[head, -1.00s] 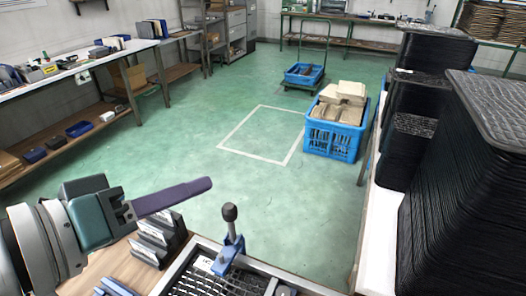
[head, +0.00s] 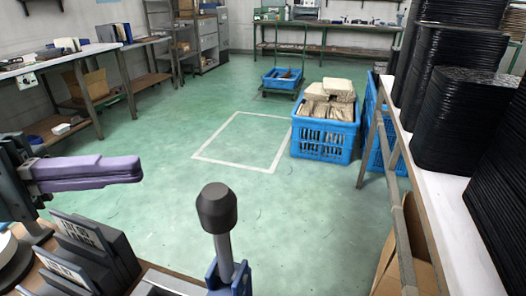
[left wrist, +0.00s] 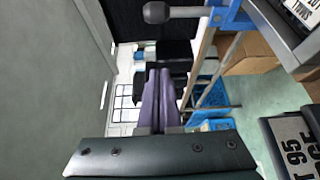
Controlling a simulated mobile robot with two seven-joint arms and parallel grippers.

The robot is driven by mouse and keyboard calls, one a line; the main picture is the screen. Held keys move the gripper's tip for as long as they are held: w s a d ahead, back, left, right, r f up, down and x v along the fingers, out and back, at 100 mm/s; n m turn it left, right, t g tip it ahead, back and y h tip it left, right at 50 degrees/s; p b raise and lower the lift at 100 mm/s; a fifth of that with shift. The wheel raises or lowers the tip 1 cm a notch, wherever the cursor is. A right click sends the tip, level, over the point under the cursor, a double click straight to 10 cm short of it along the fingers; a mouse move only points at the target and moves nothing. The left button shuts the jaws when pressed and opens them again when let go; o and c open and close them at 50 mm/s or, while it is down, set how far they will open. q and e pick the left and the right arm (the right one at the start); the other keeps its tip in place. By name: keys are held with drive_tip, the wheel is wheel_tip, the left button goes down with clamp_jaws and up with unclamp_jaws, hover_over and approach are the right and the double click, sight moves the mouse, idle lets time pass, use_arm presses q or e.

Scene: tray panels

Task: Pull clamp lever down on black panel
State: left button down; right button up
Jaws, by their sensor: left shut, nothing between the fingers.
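The clamp lever stands upright in the head view, with a black knob (head: 216,207) on a grey rod. Its blue bracket (head: 230,278) is cut off by the bottom edge. The knob (left wrist: 157,12) and bracket (left wrist: 232,14) also show sideways at the top of the left wrist view. My left gripper (head: 140,169) has purple fingers, shut and empty, left of the knob and apart from it. Its fingers (left wrist: 160,73) also show in the left wrist view. The black panel under the clamp cannot be made out in the head view. My right gripper is out of view.
Dark holders with white labels (head: 92,250) stand below my left gripper. Stacks of black trays (head: 460,120) stand on a white bench at right. A blue crate (head: 322,140) of packages sits on the green floor. The space between gripper and knob is clear.

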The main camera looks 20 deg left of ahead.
sight(223, 243)
use_arm(q)
drive_tip(key=shift+s+d, duration=0.1)
drive_tip(key=shift+d, duration=0.05)
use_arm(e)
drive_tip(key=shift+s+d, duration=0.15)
use_arm(q)
drive_tip(key=p+x, duration=0.1)
drive_tip(key=x, duration=0.9)
use_arm(e)
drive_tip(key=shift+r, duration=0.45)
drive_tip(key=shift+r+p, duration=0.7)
drive_tip(key=shift+p, duration=0.05)
use_arm(q)
drive_tip(key=s, duration=0.4)
drive_tip(key=shift+d+r, duration=0.15)
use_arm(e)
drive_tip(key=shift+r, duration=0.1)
